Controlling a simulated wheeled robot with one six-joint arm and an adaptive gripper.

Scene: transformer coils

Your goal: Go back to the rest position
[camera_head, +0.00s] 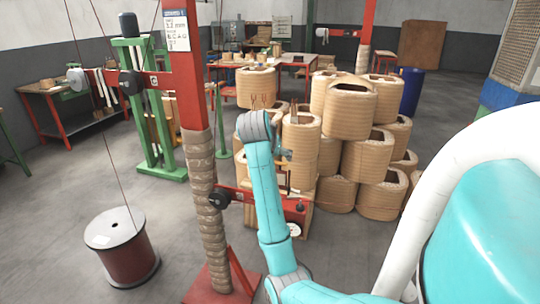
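My arm, turquoise with grey joints, reaches from the bottom right up to the middle of the head view. Its last joint ends in front of the stacked coils. My gripper (284,157) is mostly hidden behind the arm's upper link; only a small grey part shows to its right. I cannot tell whether it is open or shut, or whether it holds anything. Several tan transformer coils (350,108) are stacked to the right of the arm. One coil (256,87) stands apart behind the arm's tip.
A red post (186,70) with a wrapped lower part stands close on the left. A dark red wire spool (129,262) sits on the floor at left. A green frame (141,110) and red-legged tables (62,88) are farther back. A blue barrel (411,92) stands behind the coils.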

